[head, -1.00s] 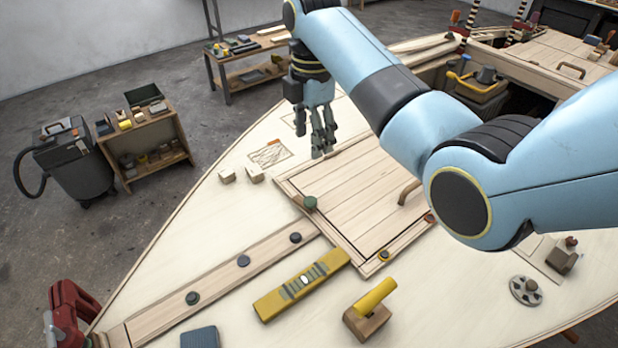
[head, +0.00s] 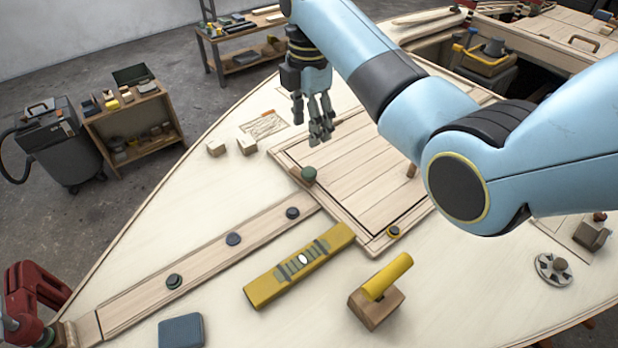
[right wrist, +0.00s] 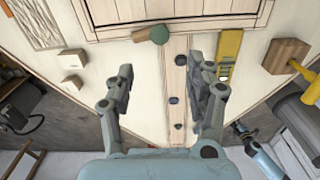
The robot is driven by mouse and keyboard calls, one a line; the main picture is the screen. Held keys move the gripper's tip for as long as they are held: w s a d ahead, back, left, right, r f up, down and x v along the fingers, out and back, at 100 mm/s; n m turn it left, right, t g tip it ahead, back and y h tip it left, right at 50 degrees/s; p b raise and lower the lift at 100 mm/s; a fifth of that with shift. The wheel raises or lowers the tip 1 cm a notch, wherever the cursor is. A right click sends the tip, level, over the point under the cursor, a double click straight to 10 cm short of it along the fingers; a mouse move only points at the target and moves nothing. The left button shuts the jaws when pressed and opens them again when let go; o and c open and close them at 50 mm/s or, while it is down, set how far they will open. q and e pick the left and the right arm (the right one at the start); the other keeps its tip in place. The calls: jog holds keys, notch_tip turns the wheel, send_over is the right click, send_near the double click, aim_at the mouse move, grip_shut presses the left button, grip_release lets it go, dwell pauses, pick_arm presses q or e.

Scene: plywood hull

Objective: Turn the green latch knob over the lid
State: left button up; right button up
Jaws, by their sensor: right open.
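In the right wrist view the knob (right wrist: 159,35) is on a short wooden tab (right wrist: 141,36) beside the lid's edge (right wrist: 180,27). The tab appears to point away from the lid's middle, along the edge. My right gripper (head: 319,138) is open and empty, above the lid and beyond the knob in the head view. In the right wrist view its open fingers (right wrist: 167,72) show below the knob, apart from it. My left gripper is out of view.
A yellow level (head: 268,291), a wooden block with a yellow handle (head: 374,307) and a blue-grey block (head: 181,331) lie on the deck. Two small wooden blocks (head: 246,145) stand left of the lid. Dark round knobs (head: 233,239) line a plank. A red clamp (head: 35,285) grips the edge.

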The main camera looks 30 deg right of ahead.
aim_at(309, 171)
notch_tip(309, 171, down, 12)
jog(key=shift+r+b, duration=0.2)
jog(key=shift+b, duration=0.25)
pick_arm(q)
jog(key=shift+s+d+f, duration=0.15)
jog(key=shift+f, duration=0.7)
pick_arm(e)
grip_shut()
